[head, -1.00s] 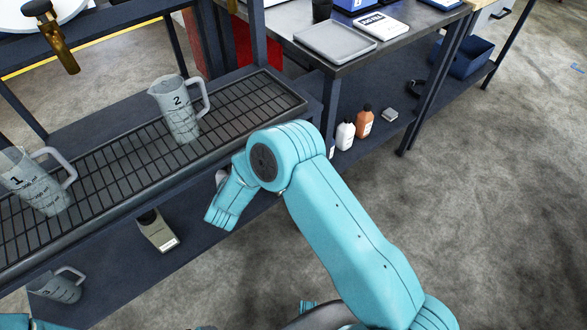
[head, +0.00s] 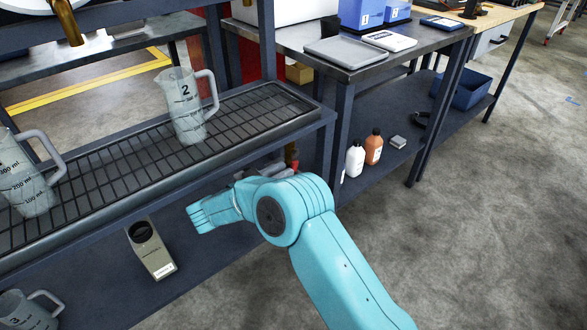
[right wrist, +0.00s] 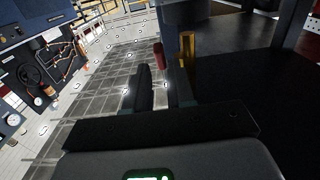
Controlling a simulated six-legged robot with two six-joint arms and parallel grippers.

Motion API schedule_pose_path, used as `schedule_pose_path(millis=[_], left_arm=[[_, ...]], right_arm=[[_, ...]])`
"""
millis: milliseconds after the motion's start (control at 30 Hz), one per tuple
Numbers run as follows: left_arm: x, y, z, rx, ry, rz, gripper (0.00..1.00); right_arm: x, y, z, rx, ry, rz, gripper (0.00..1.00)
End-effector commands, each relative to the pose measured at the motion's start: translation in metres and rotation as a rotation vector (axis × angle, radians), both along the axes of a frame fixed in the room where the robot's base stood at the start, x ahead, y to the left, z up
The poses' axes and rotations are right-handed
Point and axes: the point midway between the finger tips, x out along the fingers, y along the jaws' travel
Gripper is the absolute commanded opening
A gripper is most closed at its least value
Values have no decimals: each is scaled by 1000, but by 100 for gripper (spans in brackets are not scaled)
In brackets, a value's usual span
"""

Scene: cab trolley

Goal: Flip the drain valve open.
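The drain valve shows as a small red handle (head: 291,152) under the right end of the drip tray, partly hidden behind my right arm. In the right wrist view the red handle (right wrist: 158,55) stands just beyond my fingertips, between their lines, beside an upright brass pipe (right wrist: 187,50). My right gripper (right wrist: 161,75) is open, with an empty gap between its two dark fingers. In the head view my right gripper (head: 275,165) is mostly hidden behind my arm, close to the valve. I cannot tell whether the fingers touch the handle. My left gripper is out of view.
The drip tray (head: 130,170) holds jug 2 (head: 188,105) and jug 1 (head: 25,180). White (head: 355,158) and orange bottles (head: 374,147) stand right of my arm. The floor on the right is clear.

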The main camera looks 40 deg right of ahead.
Motion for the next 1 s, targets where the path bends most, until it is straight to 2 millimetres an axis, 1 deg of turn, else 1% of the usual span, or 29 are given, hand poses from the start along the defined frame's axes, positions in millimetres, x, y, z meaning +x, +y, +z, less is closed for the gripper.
schedule_pose_path(millis=[33,100,233,400,633,667,700,733,867,933,1000], left_arm=[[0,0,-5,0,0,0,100],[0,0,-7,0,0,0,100],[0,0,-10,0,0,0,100],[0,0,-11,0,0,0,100],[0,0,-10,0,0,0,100],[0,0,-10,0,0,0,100],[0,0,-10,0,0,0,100],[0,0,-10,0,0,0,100],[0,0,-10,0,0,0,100],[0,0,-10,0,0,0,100],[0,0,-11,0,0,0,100]], right_arm=[[1,-12,-2,0,-1,-2,23],[1,-24,-2,0,1,-2,23],[3,-39,-1,1,0,0,23],[4,-47,0,0,0,2,23],[4,-46,0,0,0,3,23],[4,-46,0,0,0,3,17],[4,-46,0,0,0,3,4],[4,-46,0,0,0,3,0],[4,-46,-1,-3,1,3,0],[4,-47,-2,-37,1,2,0],[4,-50,-5,-110,-1,2,0]])
